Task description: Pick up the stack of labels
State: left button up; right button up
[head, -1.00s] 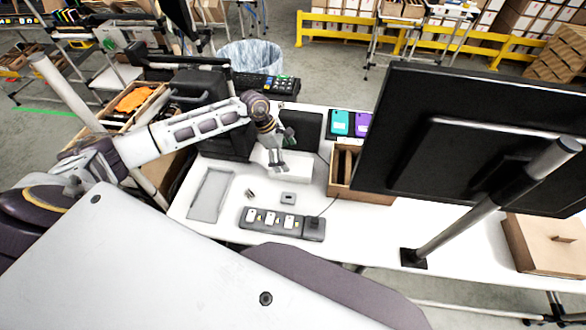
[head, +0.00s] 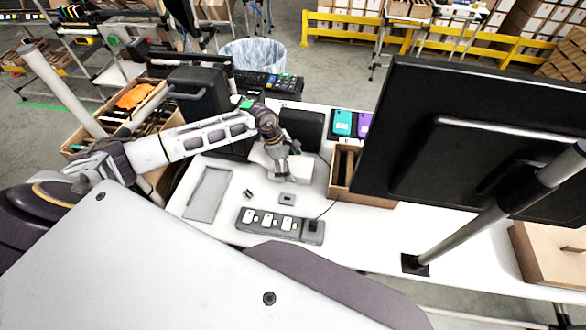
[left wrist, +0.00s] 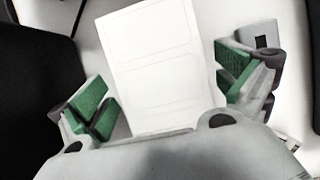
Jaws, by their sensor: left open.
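The stack of labels (left wrist: 155,60) is a white block with faint rectangular outlines on its top. In the left wrist view it lies between the green-padded fingers of my left gripper (left wrist: 165,98), which is open, with a gap on each side. In the head view the white stack (head: 300,170) is on the white table, partly hidden by my left gripper (head: 284,158), which is over it. My right gripper does not show.
A black box-like device (head: 302,128) stands just behind the stack. A cardboard box (head: 370,196) is to the right, beside a large monitor (head: 450,130).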

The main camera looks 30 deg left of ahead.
pick_arm(q)
jog(key=shift+f, duration=0.1)
jog(key=shift+s, duration=0.1)
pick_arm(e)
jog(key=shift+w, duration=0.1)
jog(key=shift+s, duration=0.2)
pick_arm(q)
jog(key=c, duration=1.3)
jog(key=shift+r, duration=0.25)
jog(key=shift+c, duration=0.2)
